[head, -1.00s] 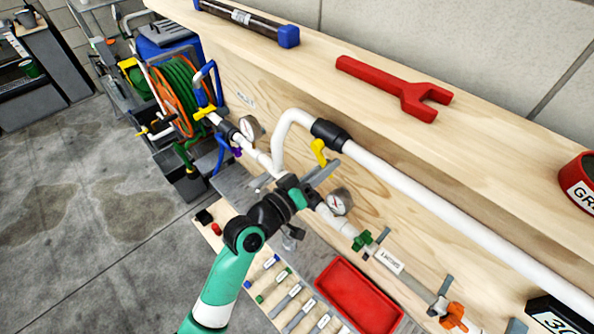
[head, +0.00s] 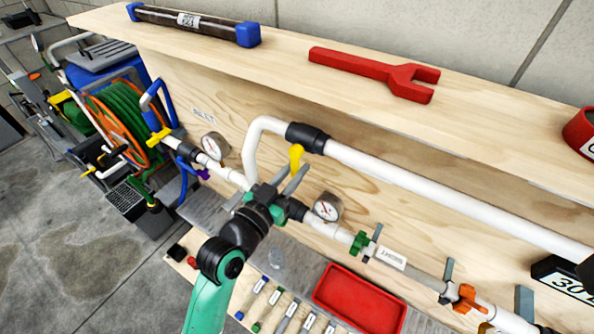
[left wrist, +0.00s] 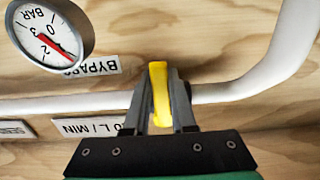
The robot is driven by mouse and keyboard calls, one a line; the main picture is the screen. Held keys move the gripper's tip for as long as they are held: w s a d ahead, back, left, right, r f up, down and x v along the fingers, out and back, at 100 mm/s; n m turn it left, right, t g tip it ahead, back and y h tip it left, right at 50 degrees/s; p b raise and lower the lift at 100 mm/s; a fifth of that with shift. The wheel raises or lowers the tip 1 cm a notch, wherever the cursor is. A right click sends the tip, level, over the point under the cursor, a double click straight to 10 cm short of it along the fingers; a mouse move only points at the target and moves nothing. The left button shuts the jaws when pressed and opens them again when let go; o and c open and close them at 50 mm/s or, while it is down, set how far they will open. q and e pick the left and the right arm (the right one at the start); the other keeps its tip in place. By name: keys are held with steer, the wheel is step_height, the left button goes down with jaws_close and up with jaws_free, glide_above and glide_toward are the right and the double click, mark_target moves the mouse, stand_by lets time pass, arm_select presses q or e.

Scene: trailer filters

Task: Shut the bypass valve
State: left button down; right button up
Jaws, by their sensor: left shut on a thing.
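The bypass valve's yellow handle (head: 296,157) shows just below the white upper pipe (head: 400,182) and its black fitting (head: 308,137). In the left wrist view the yellow handle (left wrist: 159,95) stands upright in the picture, crosswise to the white pipe, near a label reading BYPASS (left wrist: 93,66). My left gripper (head: 282,182) is at the handle, and in the wrist view its two fingers (left wrist: 160,98) are closed around it, one on each side. The valve body is hidden behind the handle and fingers. My right gripper does not show.
Gauges (head: 327,207) (head: 215,146) sit close to my left gripper. A green-handled valve (head: 361,243) and an orange-handled valve (head: 466,298) are along the lower pipe. A red tray (head: 358,299) lies below. A red wrench (head: 375,72) lies on the shelf above.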

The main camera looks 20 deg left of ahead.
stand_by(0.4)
arm_select(q)
steer(key=c, duration=0.7)
jaws_free()
steer(key=shift+c, duration=0.2)
steer(key=v, duration=1.1)
steer(key=shift+s+a+p, duration=0.15)
steer(key=shift+s+p, duration=0.15)
steer(key=shift+p, duration=0.05)
